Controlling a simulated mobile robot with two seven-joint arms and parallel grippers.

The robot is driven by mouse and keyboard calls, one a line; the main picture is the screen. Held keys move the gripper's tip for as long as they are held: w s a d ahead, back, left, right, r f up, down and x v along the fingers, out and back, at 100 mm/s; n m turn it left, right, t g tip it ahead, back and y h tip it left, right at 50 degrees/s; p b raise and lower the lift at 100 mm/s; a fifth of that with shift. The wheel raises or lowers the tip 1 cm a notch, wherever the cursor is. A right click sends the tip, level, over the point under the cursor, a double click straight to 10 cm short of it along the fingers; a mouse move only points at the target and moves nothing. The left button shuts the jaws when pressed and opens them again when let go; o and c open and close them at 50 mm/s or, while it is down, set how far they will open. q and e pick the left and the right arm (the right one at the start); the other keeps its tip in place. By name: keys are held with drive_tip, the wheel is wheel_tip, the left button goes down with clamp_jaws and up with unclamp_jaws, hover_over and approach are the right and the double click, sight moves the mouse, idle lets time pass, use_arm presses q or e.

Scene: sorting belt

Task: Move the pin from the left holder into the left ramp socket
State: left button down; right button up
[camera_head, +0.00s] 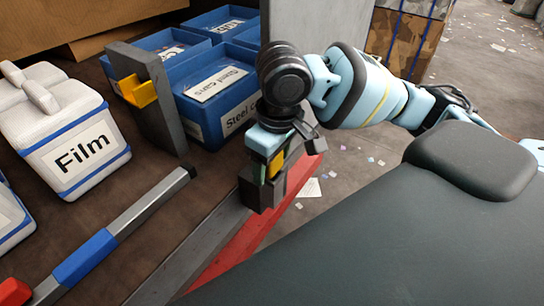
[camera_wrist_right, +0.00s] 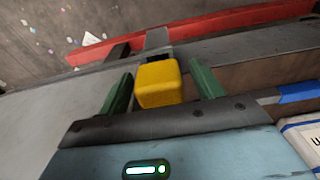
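A yellow block-like pin (camera_head: 277,163) sits at a dark grey holder (camera_head: 258,194) by the belt's edge, partly hidden by my right gripper. My right gripper (camera_head: 272,160) points down over it. In the right wrist view the pin (camera_wrist_right: 159,84) lies between the two green fingers of my right gripper (camera_wrist_right: 160,88), with a visible gap on each side. The fingers are open around it. A second yellow piece (camera_head: 138,90) sticks out of a dark upright post (camera_head: 152,84) at the upper left; I cannot tell whether it is a socket. My left gripper is not in view.
Blue bins (camera_head: 214,91), some labelled "Steel Cans", stand behind the post. A white "Film" box (camera_head: 66,137) is at the left. A grey bar with a blue sleeve (camera_head: 86,256) slants across the lower left. A red rail (camera_head: 250,238) runs along the edge.

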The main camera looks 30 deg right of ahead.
drive_tip(key=shift+o, duration=0.2)
drive_tip(key=r, duration=0.7)
drive_tip(key=shift+s+d+r, duration=0.1)
drive_tip(key=shift+s+r, duration=0.2)
drive_tip(key=shift+r, duration=0.1)
idle(0.4)
